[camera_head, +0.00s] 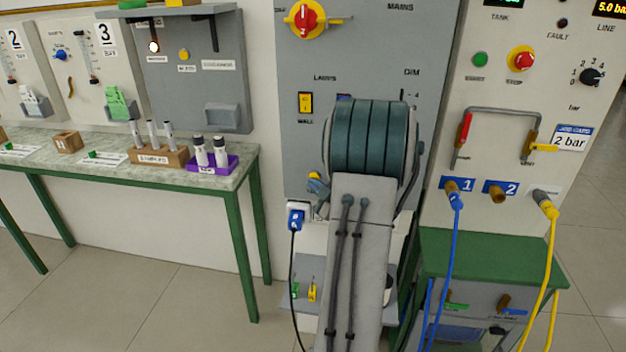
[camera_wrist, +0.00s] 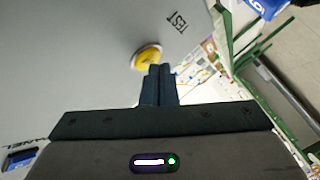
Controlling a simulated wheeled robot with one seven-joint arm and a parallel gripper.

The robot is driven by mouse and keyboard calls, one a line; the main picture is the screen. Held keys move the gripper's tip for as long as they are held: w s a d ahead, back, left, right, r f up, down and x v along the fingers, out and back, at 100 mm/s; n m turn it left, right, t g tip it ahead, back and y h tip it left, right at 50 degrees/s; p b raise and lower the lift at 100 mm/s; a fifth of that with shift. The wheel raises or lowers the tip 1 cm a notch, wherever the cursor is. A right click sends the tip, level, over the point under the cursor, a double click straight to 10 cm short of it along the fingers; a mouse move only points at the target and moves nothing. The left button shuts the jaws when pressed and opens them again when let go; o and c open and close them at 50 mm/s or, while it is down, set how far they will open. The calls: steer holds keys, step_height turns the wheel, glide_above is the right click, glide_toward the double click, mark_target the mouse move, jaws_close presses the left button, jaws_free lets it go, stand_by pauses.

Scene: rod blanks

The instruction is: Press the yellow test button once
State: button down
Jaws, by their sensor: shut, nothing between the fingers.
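The yellow test button (camera_wrist: 147,57) sits on a grey panel in the wrist view, beside the printed word TEST. My gripper (camera_wrist: 160,70) is shut and empty. Its dark fingertips overlap the button's lower right edge in that view. I cannot tell whether they touch it.
In the head view the mains panel carries a red rotary switch (camera_head: 306,18) and a yellow lamp switch (camera_head: 305,102). A green-legged table (camera_head: 237,166) with sample racks stands left. A test bench with blue (camera_head: 455,230) and yellow (camera_head: 553,250) hoses stands right.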

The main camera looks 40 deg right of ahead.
steer(key=shift+w+d, duration=0.15)
steer(key=shift+d, duration=0.05)
steer(key=shift+a+b, duration=0.15)
steer(key=shift+b, duration=0.15)
stand_by(0.3)
steer(key=shift+s+a+b, duration=0.3)
steer(key=shift+s+a, duration=0.15)
steer(key=shift+s, duration=0.05)
steer(key=s+a+b, duration=0.1)
steer(key=s+a, duration=0.2)
steer(key=shift+s+a+b, duration=0.15)
steer(key=shift+a+b, duration=0.25)
stand_by(0.9)
